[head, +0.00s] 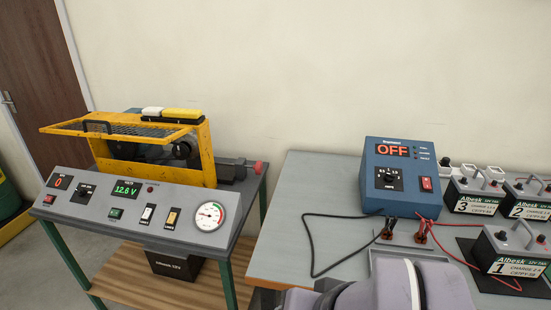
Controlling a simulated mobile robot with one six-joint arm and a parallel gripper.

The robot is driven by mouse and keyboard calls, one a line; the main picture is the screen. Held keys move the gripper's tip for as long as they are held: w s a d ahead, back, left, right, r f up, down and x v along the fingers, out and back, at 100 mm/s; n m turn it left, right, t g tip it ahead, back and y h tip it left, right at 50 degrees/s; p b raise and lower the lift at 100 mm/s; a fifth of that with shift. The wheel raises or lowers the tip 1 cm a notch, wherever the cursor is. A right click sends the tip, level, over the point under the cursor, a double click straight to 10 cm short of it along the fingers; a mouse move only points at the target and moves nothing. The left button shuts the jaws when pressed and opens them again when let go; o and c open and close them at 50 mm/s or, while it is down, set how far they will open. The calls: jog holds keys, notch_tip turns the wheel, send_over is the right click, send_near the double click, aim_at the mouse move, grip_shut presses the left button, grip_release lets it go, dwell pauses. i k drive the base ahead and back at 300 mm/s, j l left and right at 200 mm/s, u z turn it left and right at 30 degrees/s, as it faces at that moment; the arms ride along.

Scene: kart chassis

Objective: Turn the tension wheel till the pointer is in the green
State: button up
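A round white gauge (209,216) sits at the right end of the sloped grey control panel (110,215). Its dial carries coloured arcs, but the pointer's exact position is too small to read. A red knob (258,168) sits at the end of a dark grey shaft housing on the right of the yellow-framed machine (207,150). I cannot tell for sure whether this knob is the tension wheel. Grey links of my arm show at the bottom of the head view, over the front of the right bench. My gripper is not in view.
The panel has a green display (126,188) reading 12.6 V and several switches. A blue charger (400,177) showing OFF stands on the right bench (300,215), with black and red leads. Batteries (475,195) stand at the far right. A narrow gap separates the benches.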

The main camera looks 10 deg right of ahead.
aim_at(257, 168)
jog(key=l+u, duration=0.15)
jog(key=l, duration=0.5)
jog(key=i+j+z, duration=0.25)
jog(key=j, duration=0.15)
jog(key=i+j+z, duration=0.2)
jog(key=j, duration=0.25)
jog(key=i+j+z, duration=0.25)
jog(key=j, duration=0.25)
jog(key=i+j+z, duration=0.2)
jog(key=j, duration=0.3)
jog(key=j+z, duration=0.25)
jog(key=j, duration=0.3)
jog(key=j+z, duration=0.2)
jog(key=j, duration=0.35)
jog(key=i, duration=0.05)
